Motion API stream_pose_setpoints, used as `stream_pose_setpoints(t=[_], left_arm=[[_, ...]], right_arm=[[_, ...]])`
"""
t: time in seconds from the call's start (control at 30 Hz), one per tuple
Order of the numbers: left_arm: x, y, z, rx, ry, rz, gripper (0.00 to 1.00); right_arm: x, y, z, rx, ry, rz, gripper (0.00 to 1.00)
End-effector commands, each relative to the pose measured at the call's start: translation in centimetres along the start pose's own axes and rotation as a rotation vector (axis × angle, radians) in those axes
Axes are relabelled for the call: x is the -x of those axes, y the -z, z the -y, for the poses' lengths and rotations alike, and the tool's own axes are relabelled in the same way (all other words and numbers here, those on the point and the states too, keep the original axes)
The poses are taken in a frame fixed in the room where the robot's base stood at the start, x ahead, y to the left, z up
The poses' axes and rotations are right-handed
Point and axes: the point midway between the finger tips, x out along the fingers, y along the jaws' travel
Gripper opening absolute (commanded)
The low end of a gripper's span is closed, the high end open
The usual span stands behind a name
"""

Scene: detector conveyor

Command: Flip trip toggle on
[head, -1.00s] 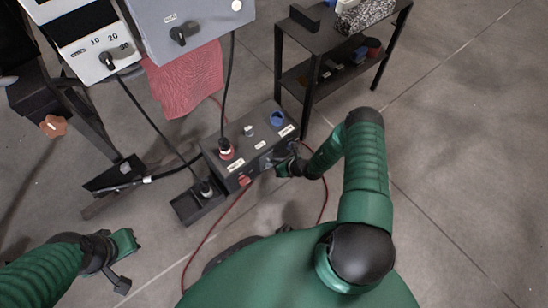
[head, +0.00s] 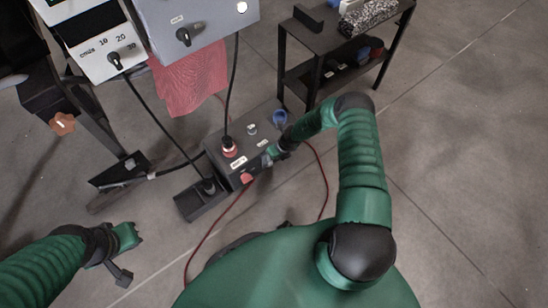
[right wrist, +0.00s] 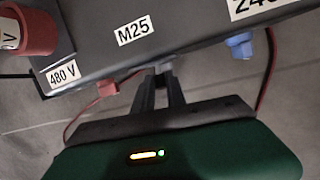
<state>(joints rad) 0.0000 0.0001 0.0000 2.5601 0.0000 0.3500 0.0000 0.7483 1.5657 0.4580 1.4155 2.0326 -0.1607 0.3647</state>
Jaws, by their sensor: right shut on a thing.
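A dark box (head: 240,144) with white labels stands on the floor, with sockets and knobs on its top. In the right wrist view the box (right wrist: 190,38) shows an "M25" label. My right gripper (head: 270,152) is at the box's near edge. In the right wrist view its two dark fingers (right wrist: 163,78) are close together on a small grey part (right wrist: 161,66) below the "M25" label. This part may be the trip toggle; the fingers largely hide it, and its position cannot be told. My left gripper (head: 128,240) hangs over the floor at lower left, away from the box; its jaws are unclear.
A red plug (head: 229,148) with a black cable stands on the box. A blue socket (head: 279,118) is near its right end. A black shelf table (head: 330,40) stands behind. A grey panel (head: 205,20) and red cloth (head: 190,82) are at back left. The right floor is clear.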

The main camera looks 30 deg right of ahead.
Motion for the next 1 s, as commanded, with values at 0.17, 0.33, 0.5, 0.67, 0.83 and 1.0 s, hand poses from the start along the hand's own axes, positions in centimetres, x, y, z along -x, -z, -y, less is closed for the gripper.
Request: stream_pose_setpoints(t=[0.17,0.33,0.5,0.67,0.83,1.0], left_arm=[[0.0,0.0,0.0,0.0,0.0,0.0,0.0],[0.0,0.0,0.0,0.0,0.0,0.0,0.0],[0.0,0.0,0.0,0.0,0.0,0.0,0.0],[0.0,0.0,0.0,0.0,0.0,0.0,0.0],[0.7,0.2,0.0,0.0,0.0,0.0,0.0],[3.4,0.8,0.0,0.0,0.0,0.0,0.0]], right_arm=[[0.1,-0.2,0.3,-0.001,0.004,0.005,0.0],[0.1,-0.2,0.3,0.0,0.004,0.006,0.23],[0.1,-0.2,0.1,0.0,0.002,0.004,0.38],[0.1,-0.1,0.1,0.0,0.001,0.004,0.38],[1.1,-0.2,0.1,0.0,0.001,0.004,0.38],[5.3,-0.4,0.0,0.001,0.001,0.004,0.38]])
